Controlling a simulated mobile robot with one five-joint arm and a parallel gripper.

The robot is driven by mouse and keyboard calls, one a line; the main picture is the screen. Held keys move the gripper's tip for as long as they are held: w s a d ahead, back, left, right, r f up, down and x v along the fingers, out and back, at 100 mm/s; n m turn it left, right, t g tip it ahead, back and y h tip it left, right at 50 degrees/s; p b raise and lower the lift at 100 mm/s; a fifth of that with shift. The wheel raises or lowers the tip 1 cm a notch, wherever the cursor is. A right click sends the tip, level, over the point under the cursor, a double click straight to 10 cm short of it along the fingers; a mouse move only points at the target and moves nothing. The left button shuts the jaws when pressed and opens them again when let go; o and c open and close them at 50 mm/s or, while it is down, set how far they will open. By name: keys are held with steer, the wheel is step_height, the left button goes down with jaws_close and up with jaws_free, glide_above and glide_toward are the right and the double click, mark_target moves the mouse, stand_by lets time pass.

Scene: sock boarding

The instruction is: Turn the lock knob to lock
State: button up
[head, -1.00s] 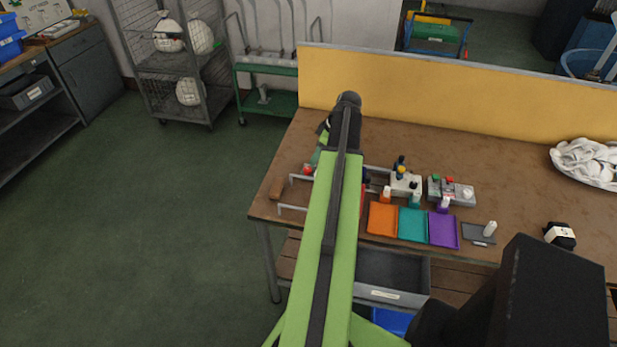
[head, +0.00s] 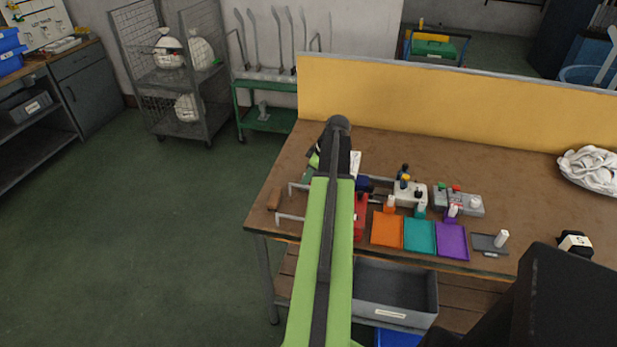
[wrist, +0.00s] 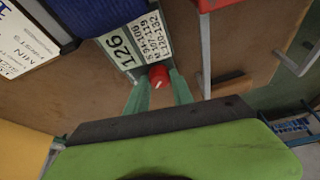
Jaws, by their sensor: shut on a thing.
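A red lock knob (wrist: 158,73) with a white pointer line shows in the wrist view, at the lower edge of a pale plate (wrist: 139,40) marked "126" and with S, M and L ranges. My gripper (wrist: 159,84) has its green fingers on both sides of the knob, shut on it. The pointer line slants slightly in the picture; I cannot tell whether this is the locked position. In the head view my arm hides the knob and the fingertips.
A dark blue block (wrist: 88,14) and a red part (wrist: 212,4) flank the plate. Grey metal bars (wrist: 206,58) stand to the right. In the head view, orange (head: 386,229), teal (head: 420,236) and purple (head: 452,241) trays lie right of my arm, before small control boxes (head: 411,194).

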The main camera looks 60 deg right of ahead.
steer(key=shift+a, duration=0.1)
jaws_close()
steer(key=m+h, duration=0.1)
steer(key=m, duration=0.3)
steer(key=shift+a, duration=0.15)
steer(key=shift+m+g+h, duration=0.3)
steer(key=shift+m+h, duration=0.5)
steer(key=shift+m, duration=0.8)
steer(key=o, duration=0.9)
jaws_free()
